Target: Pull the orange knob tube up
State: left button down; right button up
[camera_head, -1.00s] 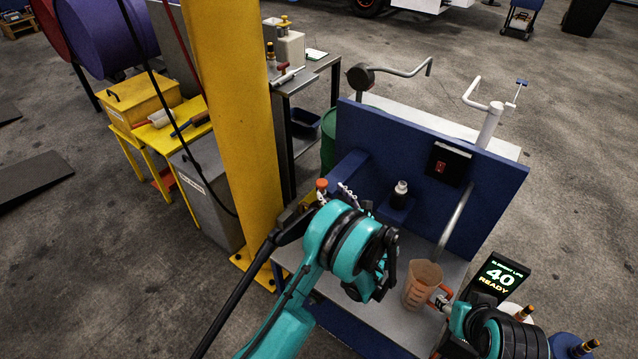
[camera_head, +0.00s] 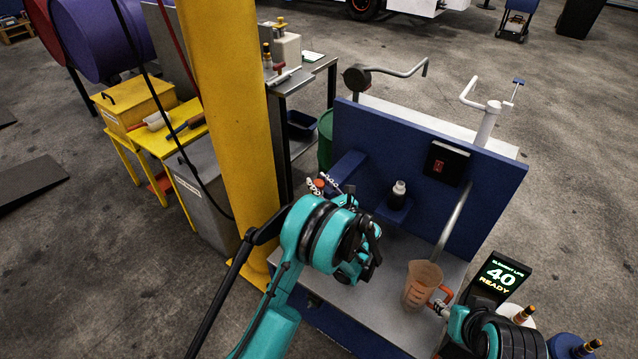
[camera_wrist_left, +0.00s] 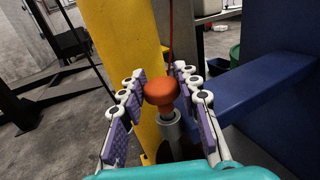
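The orange knob (camera_head: 320,183) shows in the head view beyond my left wrist. In the left wrist view the knob (camera_wrist_left: 161,92) sits upright on a grey metal tube (camera_wrist_left: 170,130). My left gripper (camera_head: 325,184) is open, with its white-jointed, purple-padded fingers on either side of the knob in the left wrist view (camera_wrist_left: 158,84). Gaps show between the knob and both fingers. My right gripper (camera_head: 438,307) is at the orange handle of a translucent brownish jug (camera_head: 420,285). Its fingers are too small and covered to tell their state.
A blue panel (camera_head: 390,135) with a red switch stands behind the grey work surface. A small bottle (camera_head: 398,190) sits on a blue bracket. A yellow column (camera_head: 228,110) stands left of the knob.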

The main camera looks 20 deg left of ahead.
pick_arm(q)
notch_tip(320, 180, up, 22)
jog(key=p, duration=1)
jog(key=shift+p, duration=0.3)
jog(key=shift+w, duration=0.1)
jog(key=c, duration=1.1)
grip_release()
jog(key=shift+o, duration=0.2)
jog(key=shift+f, duration=0.1)
jog(key=v, duration=1.2)
